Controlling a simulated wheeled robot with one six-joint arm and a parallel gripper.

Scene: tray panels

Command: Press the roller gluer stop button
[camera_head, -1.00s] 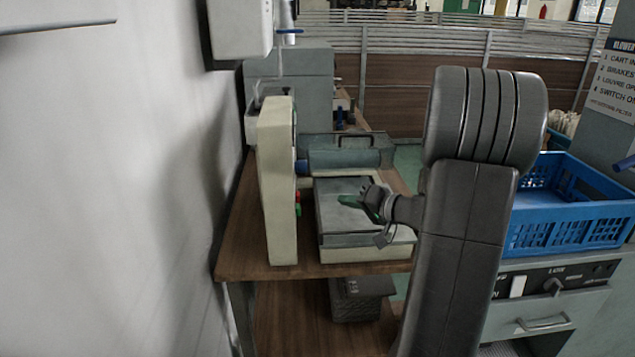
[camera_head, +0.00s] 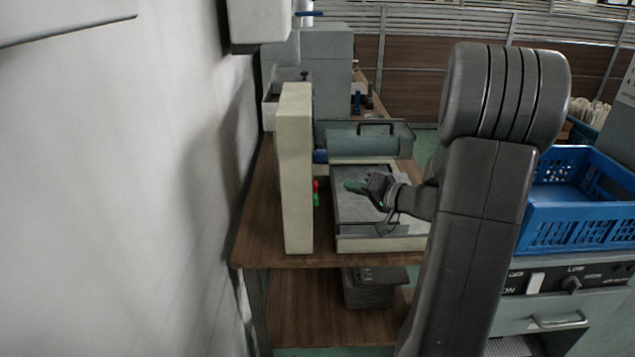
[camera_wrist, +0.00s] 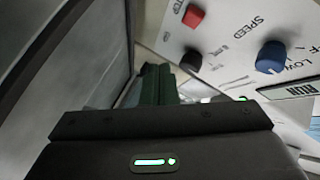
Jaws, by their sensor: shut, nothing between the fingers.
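The roller gluer stands on a wooden bench, with a cream side panel (camera_head: 297,165) at its left and a flat grey bed. The red stop button (camera_head: 316,186) sticks out of the panel's right face, above a green button (camera_head: 316,200). My gripper (camera_head: 350,186) is over the bed, its green fingers pointing left at the panel, with a gap to the buttons. In the wrist view my gripper (camera_wrist: 157,80) is shut and empty. The red button (camera_wrist: 194,15) lies up and right of the fingertips, beside partly cut-off lettering ending "TOP".
The roller cover with handle (camera_head: 365,138) rises behind the bed. A blue crate (camera_head: 575,225) stands right. A white wall borders the left.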

